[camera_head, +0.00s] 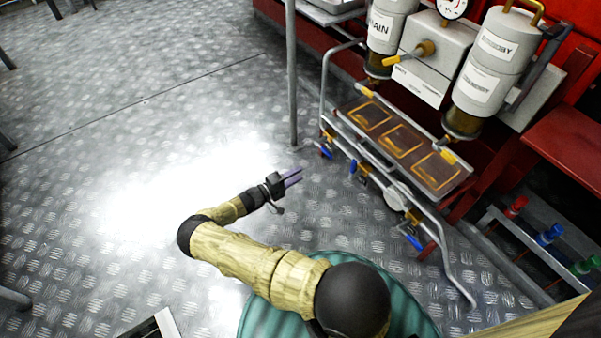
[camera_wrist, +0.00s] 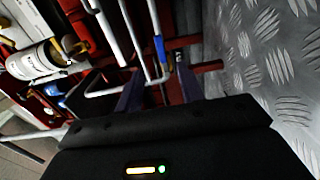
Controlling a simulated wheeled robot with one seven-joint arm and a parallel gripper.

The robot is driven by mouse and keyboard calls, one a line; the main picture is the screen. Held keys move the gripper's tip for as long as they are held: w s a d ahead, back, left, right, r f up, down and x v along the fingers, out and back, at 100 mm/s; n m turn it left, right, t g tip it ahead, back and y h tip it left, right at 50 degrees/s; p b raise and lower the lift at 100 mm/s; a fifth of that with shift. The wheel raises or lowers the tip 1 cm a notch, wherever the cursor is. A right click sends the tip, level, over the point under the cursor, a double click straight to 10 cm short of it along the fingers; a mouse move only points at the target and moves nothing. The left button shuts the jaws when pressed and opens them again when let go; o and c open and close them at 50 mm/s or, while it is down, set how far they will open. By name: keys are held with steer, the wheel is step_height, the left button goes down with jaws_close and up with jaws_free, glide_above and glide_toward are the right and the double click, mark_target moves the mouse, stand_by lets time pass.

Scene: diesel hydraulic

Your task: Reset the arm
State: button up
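My arm (camera_head: 247,252) reaches from the bottom of the head view up and to the right, bent at the elbow. My gripper (camera_head: 292,179) is in the air over the metal floor, left of the piping with blue-handled valves. Its two purple fingers are apart with nothing between them. In the wrist view both fingertips (camera_wrist: 156,88) show with a gap between them, and pipes and red framework appear beyond.
A hydraulic unit with white canisters (camera_head: 487,65), a gauge (camera_head: 452,8) and pipes stands at the upper right. A grey vertical post (camera_head: 291,75) rises behind my gripper. Red, blue and green handles (camera_head: 549,234) are at the right. The floor (camera_head: 110,120) at left is open.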

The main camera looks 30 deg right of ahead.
stand_by(0.4)
steer(key=s+a+r+y+p, duration=0.5)
steer(key=s+r+y+p, duration=0.15)
steer(key=r, duration=1.05)
steer(key=s+a+r+m+y+p, duration=0.1)
steer(key=s+a+r+y+p, duration=0.55)
steer(key=r, duration=1.05)
steer(key=s+a+r+y+p, duration=0.45)
steer(key=s+r, duration=0.35)
steer(key=r, duration=1)
step_height(320, 180, up, 37)
steer(key=p, duration=3.8)
steer(key=shift+w+r+t, duration=0.15)
steer(key=shift+r+t, duration=0.05)
steer(key=shift+t, duration=0.2)
steer(key=shift+w+y, duration=0.1)
steer(key=shift+y, duration=0.15)
